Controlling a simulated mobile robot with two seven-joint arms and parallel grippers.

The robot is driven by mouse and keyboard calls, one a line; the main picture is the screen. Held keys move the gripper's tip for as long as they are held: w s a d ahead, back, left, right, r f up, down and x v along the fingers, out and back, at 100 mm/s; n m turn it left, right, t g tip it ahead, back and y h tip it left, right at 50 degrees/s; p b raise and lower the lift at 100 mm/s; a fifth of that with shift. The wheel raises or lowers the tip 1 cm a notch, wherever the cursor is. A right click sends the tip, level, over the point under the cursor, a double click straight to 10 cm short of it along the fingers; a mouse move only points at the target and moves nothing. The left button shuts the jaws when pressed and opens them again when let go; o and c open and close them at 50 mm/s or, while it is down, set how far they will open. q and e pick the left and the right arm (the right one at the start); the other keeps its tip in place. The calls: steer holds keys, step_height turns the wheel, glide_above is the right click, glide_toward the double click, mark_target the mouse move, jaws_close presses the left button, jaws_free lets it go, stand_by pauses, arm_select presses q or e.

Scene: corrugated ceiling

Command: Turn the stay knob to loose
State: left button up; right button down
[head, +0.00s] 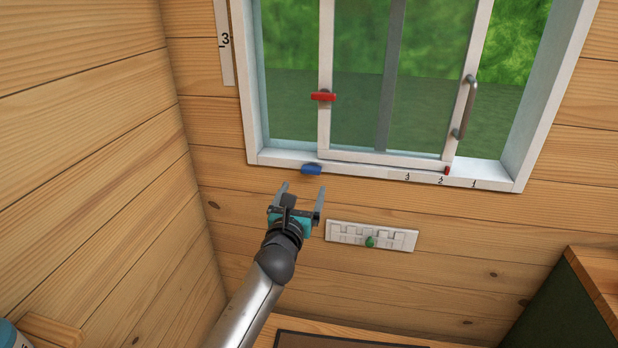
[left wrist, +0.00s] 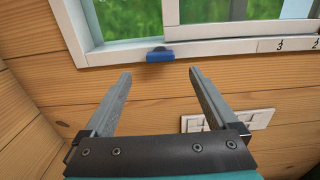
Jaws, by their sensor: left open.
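A blue knob (head: 311,169) sits on the lower window frame, left of centre; it also shows in the left wrist view (left wrist: 159,55). A red knob (head: 323,97) sits on the left upright of the sliding sash. No label tells which is the stay knob. My left gripper (head: 302,188) is open and empty, just below the blue knob in the picture. In the left wrist view, the blue knob appears just beyond the gap between the fingertips (left wrist: 158,73), not touched. My right gripper is out of view.
A white slotted plate (head: 400,240) with a green knob (head: 370,242) is on the wall right of my left gripper. The sash has a metal handle (head: 465,107); the sill is marked 3, 2, 1. A wooden side wall (head: 90,150) stands close at left.

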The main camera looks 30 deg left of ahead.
mark_target(310, 172)
arm_select(q)
steer(key=b+x, duration=0.1)
steer(key=x, duration=0.6)
steer(key=shift+w, duration=0.15)
steer(key=shift+c, duration=0.4)
steer(key=c, duration=1.3)
